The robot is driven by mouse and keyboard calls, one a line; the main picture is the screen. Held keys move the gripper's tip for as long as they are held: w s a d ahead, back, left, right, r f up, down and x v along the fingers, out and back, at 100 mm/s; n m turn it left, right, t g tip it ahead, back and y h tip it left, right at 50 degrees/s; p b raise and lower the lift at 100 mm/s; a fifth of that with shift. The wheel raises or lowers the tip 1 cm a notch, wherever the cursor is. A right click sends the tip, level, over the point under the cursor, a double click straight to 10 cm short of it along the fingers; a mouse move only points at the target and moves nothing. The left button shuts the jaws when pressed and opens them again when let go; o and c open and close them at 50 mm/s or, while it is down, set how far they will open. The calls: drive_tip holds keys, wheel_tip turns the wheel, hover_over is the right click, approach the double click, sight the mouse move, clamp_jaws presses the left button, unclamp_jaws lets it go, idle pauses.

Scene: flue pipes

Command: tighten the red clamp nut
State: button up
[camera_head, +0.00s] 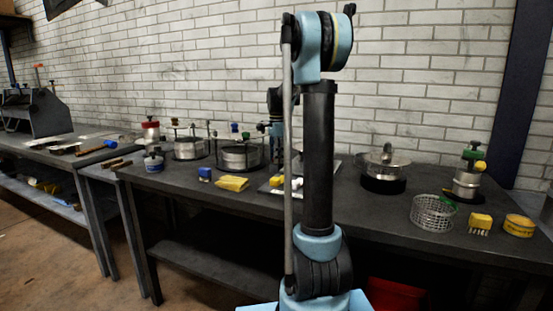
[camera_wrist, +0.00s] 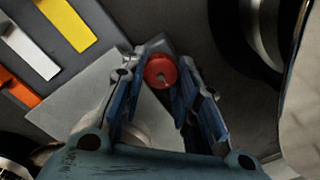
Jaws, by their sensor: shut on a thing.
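The red clamp nut (camera_wrist: 161,71) is a round red knob with a small grey stud end in its middle. It shows in the wrist view between the fingertips of my gripper (camera_wrist: 160,78). The blue-padded fingers are closed on it from left and right. A pale grey plate (camera_wrist: 85,98) lies below and to the left of it. In the head view my arm stands in front of this spot, and I cannot make out the red nut there.
In the wrist view, strips in yellow (camera_wrist: 67,22), white and orange lie at upper left, and dark round shapes stand at the right. In the head view, several metal pots, a wire basket (camera_head: 433,213) and a yellow cloth (camera_head: 232,183) stand around on the dark bench (camera_head: 365,210).

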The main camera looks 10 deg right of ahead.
drive_tip(key=shift+w, duration=0.1)
drive_tip(key=o, duration=1.1)
drive_tip(key=shift+a, duration=0.1)
drive_tip(key=shift+c, duration=0.2)
wheel_tip(320, 180, up, 12)
drive_tip(key=shift+f, duration=0.1)
